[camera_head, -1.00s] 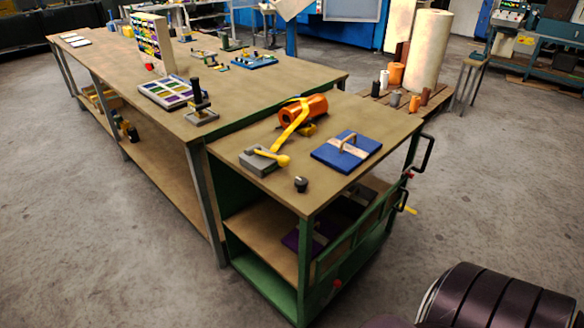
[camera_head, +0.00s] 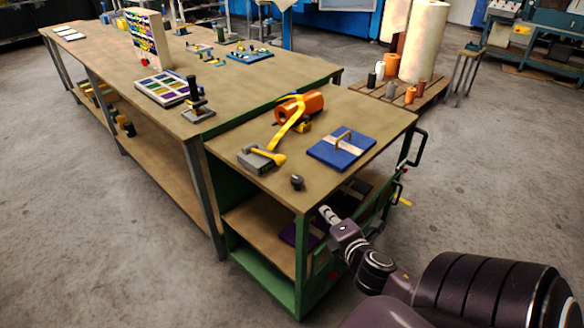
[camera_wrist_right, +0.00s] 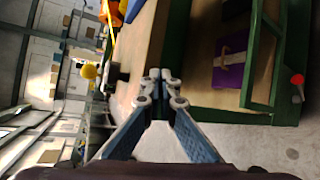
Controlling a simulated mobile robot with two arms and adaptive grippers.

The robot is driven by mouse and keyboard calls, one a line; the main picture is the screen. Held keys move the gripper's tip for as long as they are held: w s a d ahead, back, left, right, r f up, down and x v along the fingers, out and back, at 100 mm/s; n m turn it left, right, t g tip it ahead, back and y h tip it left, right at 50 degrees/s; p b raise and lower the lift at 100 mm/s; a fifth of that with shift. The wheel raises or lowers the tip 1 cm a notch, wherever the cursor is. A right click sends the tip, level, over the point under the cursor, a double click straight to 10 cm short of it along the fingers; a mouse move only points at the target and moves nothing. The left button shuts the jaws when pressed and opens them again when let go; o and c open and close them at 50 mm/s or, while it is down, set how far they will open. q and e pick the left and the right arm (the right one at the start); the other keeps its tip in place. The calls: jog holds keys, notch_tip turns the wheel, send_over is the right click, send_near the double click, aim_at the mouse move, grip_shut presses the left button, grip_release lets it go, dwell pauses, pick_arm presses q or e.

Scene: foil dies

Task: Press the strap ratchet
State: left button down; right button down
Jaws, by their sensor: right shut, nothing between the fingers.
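The strap ratchet (camera_head: 256,160) is a grey block with a yellow lever ending in a round yellow knob. It sits near the left edge of the cart top, and its yellow knob (camera_wrist_right: 88,71) shows in the right wrist view. A yellow strap (camera_head: 292,122) lies over an orange roll (camera_head: 312,104) behind it. My right gripper (camera_head: 327,212) is shut and empty, beside the cart's near corner and apart from the ratchet. Its closed fingertips (camera_wrist_right: 160,82) show in the right wrist view. My left gripper is not in view.
A small dark knob (camera_head: 297,182) stands at the cart's near corner. A blue plate with a handle (camera_head: 342,150) lies to the right on the cart top. A long workbench (camera_head: 230,85) adjoins the cart.

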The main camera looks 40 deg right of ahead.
notch_tip(320, 180, up, 4)
jog(key=n+t, duration=0.1)
jog(key=n+t+y, duration=0.3)
jog(key=n+y, duration=0.2)
jog(key=n, duration=0.9)
send_near(297, 176)
jog(key=w+r, duration=0.1)
jog(key=w+d+r, duration=0.1)
jog(key=r, duration=0.1)
jog(key=shift+d, duration=0.2)
jog(key=n+y, duration=0.1)
jog(key=n, duration=0.1)
jog(key=n+g+y, duration=0.1)
jog(key=n, duration=0.2)
jog(key=shift+w+r, duration=0.1)
jog(key=shift+r, duration=0.05)
jog(key=n, duration=0.1)
jog(key=n+g+y, duration=0.1)
jog(key=shift+d+f+n, duration=0.1)
jog(key=shift+f+n, duration=0.1)
jog(key=shift+n, duration=0.2)
jog(key=x, duration=0.8)
jog(key=shift+r+p, duration=0.15)
jog(key=shift+p, duration=0.25)
jog(key=shift+x, duration=1)
